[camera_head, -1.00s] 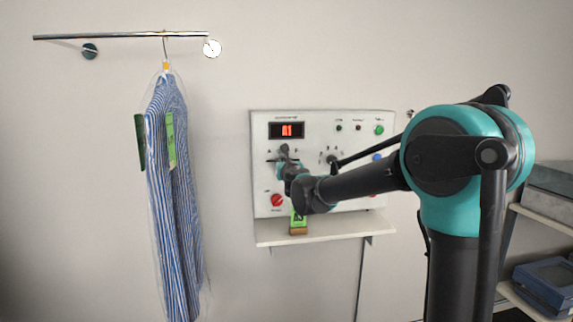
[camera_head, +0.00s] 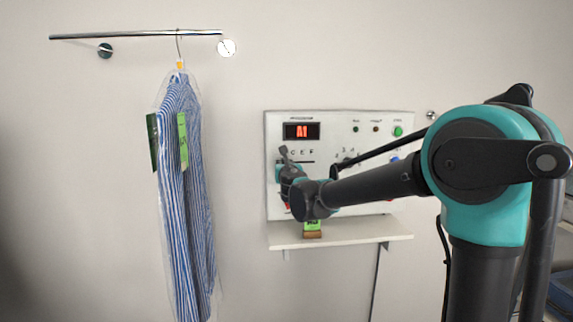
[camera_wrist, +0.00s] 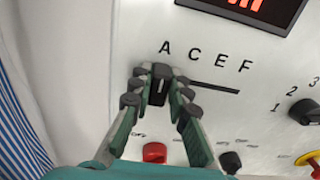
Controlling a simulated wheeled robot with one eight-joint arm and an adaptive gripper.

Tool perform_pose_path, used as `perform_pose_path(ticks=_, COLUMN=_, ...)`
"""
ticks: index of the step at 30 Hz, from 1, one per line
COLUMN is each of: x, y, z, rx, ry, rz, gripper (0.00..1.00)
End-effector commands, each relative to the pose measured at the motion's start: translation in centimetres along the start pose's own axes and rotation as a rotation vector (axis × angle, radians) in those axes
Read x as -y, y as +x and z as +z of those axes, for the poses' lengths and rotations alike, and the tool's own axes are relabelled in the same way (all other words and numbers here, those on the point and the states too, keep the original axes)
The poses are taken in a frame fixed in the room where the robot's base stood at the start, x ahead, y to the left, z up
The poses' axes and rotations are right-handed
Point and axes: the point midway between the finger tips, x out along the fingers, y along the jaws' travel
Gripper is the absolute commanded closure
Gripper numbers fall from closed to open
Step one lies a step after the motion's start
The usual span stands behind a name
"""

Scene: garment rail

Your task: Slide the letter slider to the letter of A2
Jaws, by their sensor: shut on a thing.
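The letter slider (camera_wrist: 157,93) is a small dark knob in the wrist view, partly hidden between my fingertips. My gripper (camera_wrist: 161,76) is shut on it, below the letter A at the left end of the row A, C, E, F. The dark slider slot (camera_wrist: 213,87) runs bare to the right, under C, E and F. In the head view my gripper (camera_head: 285,160) is at the left side of the white control panel (camera_head: 340,205) and covers the A. The red display (camera_head: 301,131) reads A1.
Number marks and a black knob (camera_wrist: 304,111) lie right of the slot; a red button (camera_wrist: 154,152) sits below. A striped shirt (camera_head: 187,200) in clear film hangs from the rail (camera_head: 130,36) at left. A shelf (camera_head: 345,236) under the panel holds a green-tagged block (camera_head: 312,230).

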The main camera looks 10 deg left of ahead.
Motion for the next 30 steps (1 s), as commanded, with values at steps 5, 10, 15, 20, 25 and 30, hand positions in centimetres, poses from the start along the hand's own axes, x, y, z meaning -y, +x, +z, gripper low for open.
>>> perform_pose_path(ticks=5, x=-0.5, y=0.0, z=0.1, rx=0.0, ry=-0.001, rz=0.011, gripper=0.8)
perform_pose_path(ticks=10, x=-0.4, y=0.0, z=0.1, rx=0.0, ry=-0.001, rz=0.009, gripper=0.62)
perform_pose_path(ticks=15, x=-0.3, y=0.0, z=0.0, rx=0.0, ry=0.0, rz=0.007, gripper=0.62)
perform_pose_path(ticks=20, x=-0.3, y=-0.3, z=0.0, rx=0.0, ry=0.0, rz=0.007, gripper=0.62)
perform_pose_path(ticks=25, x=-0.3, y=-2.3, z=0.0, rx=0.0, ry=0.0, rz=0.007, gripper=0.62)
perform_pose_path(ticks=30, x=-0.3, y=-5.6, z=0.0, rx=0.0, ry=0.0, rz=0.009, gripper=0.62)
